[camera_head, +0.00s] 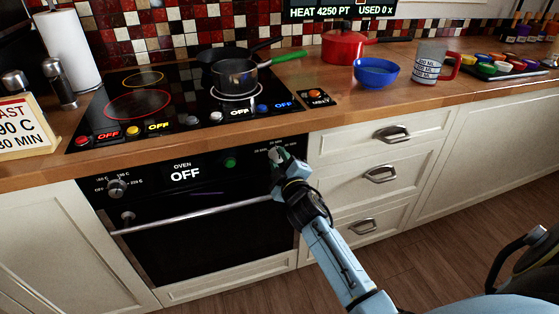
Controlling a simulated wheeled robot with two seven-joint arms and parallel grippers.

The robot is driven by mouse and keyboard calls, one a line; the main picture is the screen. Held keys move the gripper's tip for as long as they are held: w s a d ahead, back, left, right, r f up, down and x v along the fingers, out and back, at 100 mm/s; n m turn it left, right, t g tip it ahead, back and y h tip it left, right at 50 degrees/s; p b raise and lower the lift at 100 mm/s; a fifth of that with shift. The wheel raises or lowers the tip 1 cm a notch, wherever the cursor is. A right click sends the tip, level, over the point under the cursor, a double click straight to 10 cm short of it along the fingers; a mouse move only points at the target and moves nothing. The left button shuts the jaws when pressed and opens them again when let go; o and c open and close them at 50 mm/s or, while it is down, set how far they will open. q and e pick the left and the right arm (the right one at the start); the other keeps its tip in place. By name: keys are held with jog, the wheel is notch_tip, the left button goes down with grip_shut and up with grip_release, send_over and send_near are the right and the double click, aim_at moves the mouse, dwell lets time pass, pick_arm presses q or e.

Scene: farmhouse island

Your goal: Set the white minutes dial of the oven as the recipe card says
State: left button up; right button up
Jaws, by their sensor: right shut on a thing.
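The oven (220,232) is built in below the hob, and its display (185,173) reads OFF. The white minutes dial (276,155) is at the right end of the oven panel, mostly hidden by my right gripper (279,164). That gripper is shut on the dial, with its arm coming up from the lower right. Where the dial points cannot be read. The recipe card (25,128) stands on the counter at the far left, cut off by the picture edge; its visible text ends in "90 C" and "30 MIN". My left gripper is not in view.
A grey dial (117,187) sits at the left of the oven panel and a green button (230,162) near its middle. The oven handle (190,213) runs below. A pot with a green handle (235,76) is on the hob. Drawers with handles (381,173) are on the right.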

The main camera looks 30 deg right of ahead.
jog(key=o, duration=1)
jog(key=shift+c, duration=0.2)
jog(key=shift+s, duration=0.1)
jog(key=shift+s+a, duration=0.1)
jog(key=shift+s, duration=0.2)
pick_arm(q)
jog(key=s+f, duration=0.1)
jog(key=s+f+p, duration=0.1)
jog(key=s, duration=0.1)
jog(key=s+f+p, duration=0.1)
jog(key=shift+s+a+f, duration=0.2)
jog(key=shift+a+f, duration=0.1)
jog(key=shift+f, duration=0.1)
pick_arm(e)
jog(key=v, duration=1.2)
jog(key=shift+s, duration=0.35)
jog(key=shift+f, duration=0.1)
